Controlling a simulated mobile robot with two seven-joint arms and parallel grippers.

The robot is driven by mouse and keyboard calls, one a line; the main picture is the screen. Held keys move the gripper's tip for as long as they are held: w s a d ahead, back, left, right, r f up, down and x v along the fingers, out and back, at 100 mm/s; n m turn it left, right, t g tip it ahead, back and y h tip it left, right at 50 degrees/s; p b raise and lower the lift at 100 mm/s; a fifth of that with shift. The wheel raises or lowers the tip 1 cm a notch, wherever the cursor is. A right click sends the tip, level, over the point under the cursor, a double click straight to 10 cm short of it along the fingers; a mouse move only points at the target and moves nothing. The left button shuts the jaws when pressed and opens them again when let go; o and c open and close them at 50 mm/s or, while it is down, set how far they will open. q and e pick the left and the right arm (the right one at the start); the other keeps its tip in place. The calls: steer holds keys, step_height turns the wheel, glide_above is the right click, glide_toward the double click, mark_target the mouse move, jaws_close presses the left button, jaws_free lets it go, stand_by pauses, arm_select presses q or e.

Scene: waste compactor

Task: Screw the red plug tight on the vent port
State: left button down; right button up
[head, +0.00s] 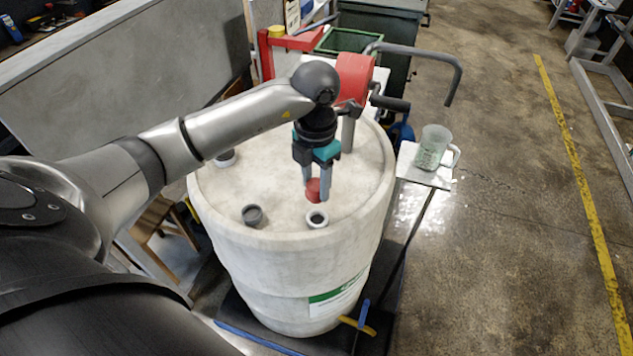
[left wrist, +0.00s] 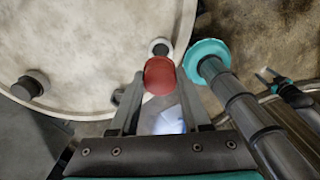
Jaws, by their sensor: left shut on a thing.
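My left gripper (head: 315,193) is shut on the red plug (head: 313,187) and holds it just above the top of the pale drum (head: 290,240). The vent port (head: 317,219) is a short white threaded ring with a dark opening near the drum's front rim. The plug is above and slightly behind the port in the head view, apart from it. In the left wrist view the red plug (left wrist: 160,76) sits between the fingertips, and the white port (left wrist: 160,46) shows just beyond it, partly hidden.
A grey capped fitting (head: 253,215) stands on the drum left of the port. A red hand pump (head: 354,78) with a grey spout rises behind the gripper. A clear measuring jug (head: 434,148) stands on a small shelf at the right. The floor beyond is open.

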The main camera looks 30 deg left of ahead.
mark_target(317, 199)
arm_select(q)
steer(key=shift+d, duration=0.15)
steer(key=shift+f, duration=0.1)
stand_by(0.3)
step_height(317, 199, down, 6)
steer(key=b, duration=0.5)
steer(key=shift+r, duration=0.2)
steer(key=n, duration=0.4)
steer(key=shift+r, duration=0.25)
steer(key=shift+n, duration=0.4)
steer(key=shift+n, duration=0.3)
